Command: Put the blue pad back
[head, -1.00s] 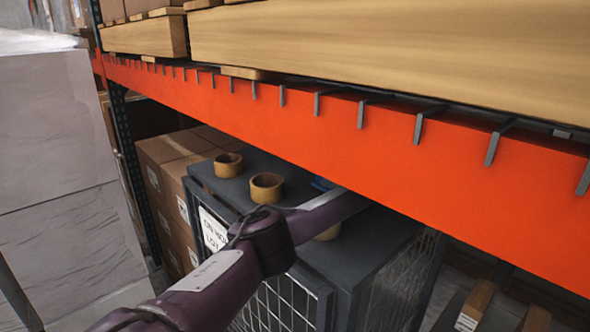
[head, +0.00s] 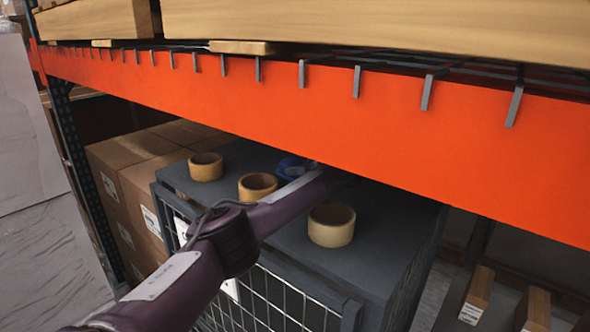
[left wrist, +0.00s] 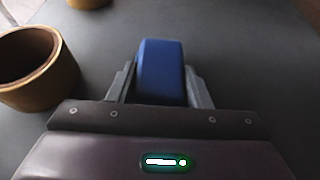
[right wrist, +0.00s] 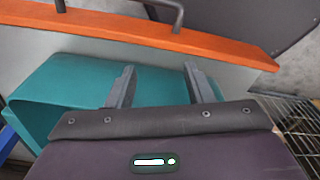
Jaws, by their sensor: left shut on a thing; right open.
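The blue pad (left wrist: 161,68) stands between the fingers of my left gripper (left wrist: 157,82), which is shut on it. It is over a dark grey cabinet top (left wrist: 235,55); I cannot tell whether it touches the surface. In the head view a bit of blue, likely the pad (head: 289,166), shows behind my left forearm, just under the orange beam. Most of the left gripper is hidden there. My right gripper (right wrist: 158,72) is open and empty, in front of a teal bin (right wrist: 75,85) in the right wrist view.
Three tape rolls stand on the cabinet top: one at the back left (head: 206,167), one (head: 257,186) close to the pad, one (head: 331,225) nearer the front. Cardboard boxes (head: 110,165) stand at left.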

